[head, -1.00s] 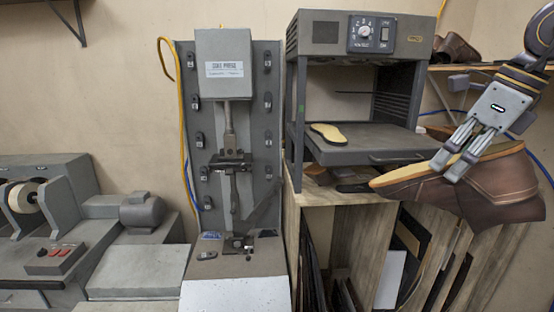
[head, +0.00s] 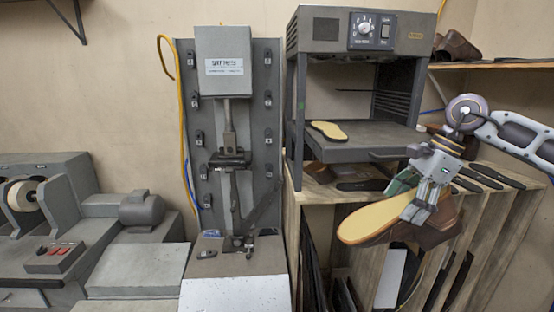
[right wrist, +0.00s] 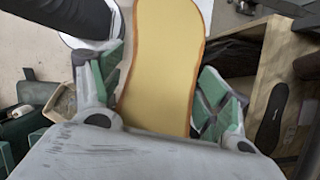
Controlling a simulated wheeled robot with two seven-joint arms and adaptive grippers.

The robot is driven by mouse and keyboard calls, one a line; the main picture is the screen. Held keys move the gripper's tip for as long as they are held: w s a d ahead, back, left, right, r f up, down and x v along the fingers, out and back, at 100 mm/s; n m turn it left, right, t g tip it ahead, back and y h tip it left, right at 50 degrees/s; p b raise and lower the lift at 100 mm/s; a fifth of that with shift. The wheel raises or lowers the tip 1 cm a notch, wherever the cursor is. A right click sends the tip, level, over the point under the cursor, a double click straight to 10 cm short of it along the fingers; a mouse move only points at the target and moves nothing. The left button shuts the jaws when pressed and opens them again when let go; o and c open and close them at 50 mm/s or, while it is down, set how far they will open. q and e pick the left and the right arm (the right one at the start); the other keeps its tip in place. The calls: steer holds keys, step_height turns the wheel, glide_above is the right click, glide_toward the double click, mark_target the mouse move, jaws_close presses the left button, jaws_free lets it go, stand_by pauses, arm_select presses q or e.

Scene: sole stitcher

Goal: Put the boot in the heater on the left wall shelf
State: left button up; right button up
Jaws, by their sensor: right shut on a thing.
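My right gripper (head: 425,196) is shut on a brown boot (head: 437,228) with a tan sole. It holds the boot in the air in front of the wooden rack, tilted, with the sole toward the head camera and the toe to the left. In the right wrist view the tan sole (right wrist: 168,60) lies between the green-padded fingers. The heater (head: 325,33) is a grey open-fronted box with a dial; a tan sole-shaped piece (head: 328,130) lies on its tray. My left gripper is out of view.
The heater stands on a wooden rack (head: 350,197) with several dark insoles on top and boards below. A grey press (head: 224,65) stands left of it, and a grinder (head: 145,208) is farther left. A shelf with shoes (head: 455,48) is at right.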

steer(key=s+a+f+n+g+h, duration=0.1)
steer(key=f+n, duration=0.5)
steer(key=f, duration=0.7)
steer(key=s+a+f+n+g+h+b, duration=0.1)
steer(key=a+f+n, duration=0.3)
steer(key=f, duration=0.9)
steer(key=s+a+f+n+g+h+b, duration=0.1)
steer(key=a+f+n+g+h, duration=0.1)
steer(key=f+n, duration=0.7)
step_height(320, 180, down, 5)
steer(key=shift+s+a+g, duration=0.35)
steer(key=shift+a+g, duration=0.1)
steer(key=shift+g, duration=0.25)
